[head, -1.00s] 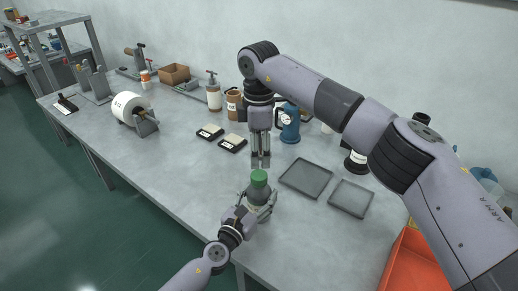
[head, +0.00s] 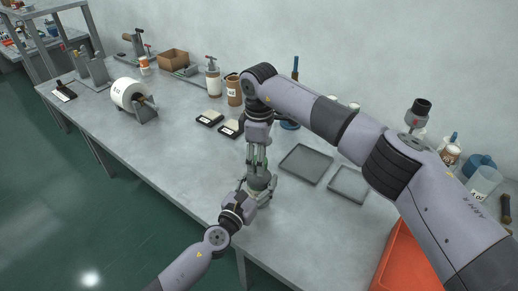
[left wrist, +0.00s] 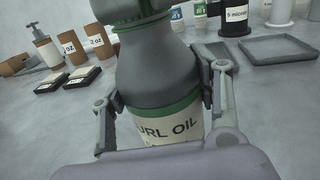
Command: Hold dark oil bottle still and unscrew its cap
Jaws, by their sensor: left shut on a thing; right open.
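The dark oil bottle (head: 261,184) stands upright near the front edge of the table. In the left wrist view the bottle (left wrist: 160,72) fills the middle, grey-green with a green band and a cream label reading "URL OIL". My left gripper (head: 258,194) is shut on the bottle's body, with a finger on each side in the left wrist view (left wrist: 160,100). My right gripper (head: 258,170) points straight down over the bottle top, its open fingers around the cap area. The cap is mostly hidden by these fingers; whether they touch it I cannot tell.
Two grey trays (head: 306,146) (head: 348,168) lie just right of the bottle. Black-and-cream boxes (head: 210,119), a brown jar (head: 234,90) and a white roll on a stand (head: 128,94) are farther back. A red-orange bin (head: 403,262) is at lower right. The table left of the bottle is clear.

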